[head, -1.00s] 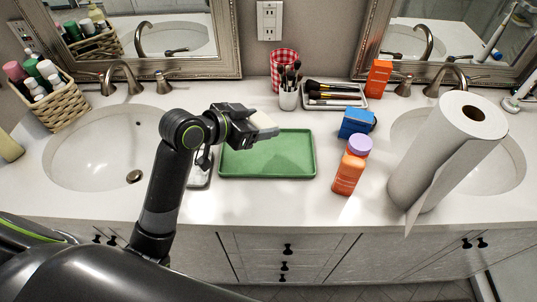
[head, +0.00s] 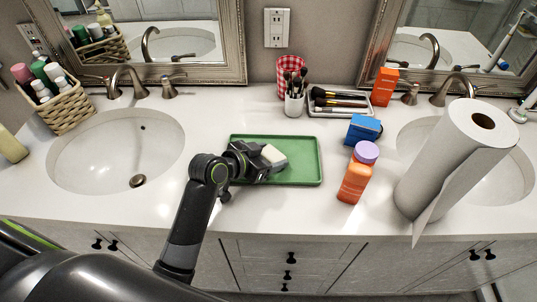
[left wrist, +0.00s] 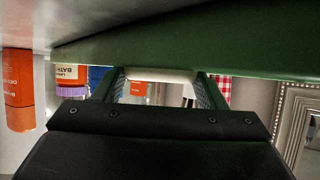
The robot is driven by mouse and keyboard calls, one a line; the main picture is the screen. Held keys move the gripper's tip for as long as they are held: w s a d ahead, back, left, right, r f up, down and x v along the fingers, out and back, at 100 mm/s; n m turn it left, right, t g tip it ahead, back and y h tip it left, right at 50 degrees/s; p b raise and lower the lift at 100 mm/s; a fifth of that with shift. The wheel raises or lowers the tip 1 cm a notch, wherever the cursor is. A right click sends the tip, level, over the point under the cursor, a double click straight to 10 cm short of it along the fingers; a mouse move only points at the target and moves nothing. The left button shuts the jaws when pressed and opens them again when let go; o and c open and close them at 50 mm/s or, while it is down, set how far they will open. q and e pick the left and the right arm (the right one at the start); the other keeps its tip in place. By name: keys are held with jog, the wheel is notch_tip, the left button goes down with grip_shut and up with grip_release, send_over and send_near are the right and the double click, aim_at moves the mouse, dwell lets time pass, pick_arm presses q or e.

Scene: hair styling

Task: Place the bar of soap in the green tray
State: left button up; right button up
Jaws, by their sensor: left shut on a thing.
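The bar of soap (head: 274,154) is a pale block in the jaws of my left gripper (head: 264,158). The gripper is shut on it, low over the left-middle part of the green tray (head: 302,172). I cannot tell whether the soap touches the tray floor. In the left wrist view, which is upside down, the soap (left wrist: 158,75) shows as a pale strip between the two fingers, close to the green tray surface (left wrist: 200,45). My right gripper is not in view.
Right of the tray stand an orange bottle with a purple cap (head: 358,174) and a blue box (head: 363,129). A brush cup (head: 294,104) and a brush tray (head: 318,110) are behind it. A paper towel roll (head: 450,160) stands farther right. A sink (head: 95,160) lies left.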

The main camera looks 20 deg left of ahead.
pick_arm(q)
jog(key=shift+s+f+b, duration=0.25)
jog(key=shift+f+b, duration=0.1)
jog(key=shift+f, duration=0.3)
jog(key=o, duration=1)
jog(key=shift+f, duration=0.1)
jog(key=shift+r, duration=0.55)
jog(key=v, duration=1.2)
jog(key=shift+w+r, duration=0.2)
jog(key=shift+r, duration=0.05)
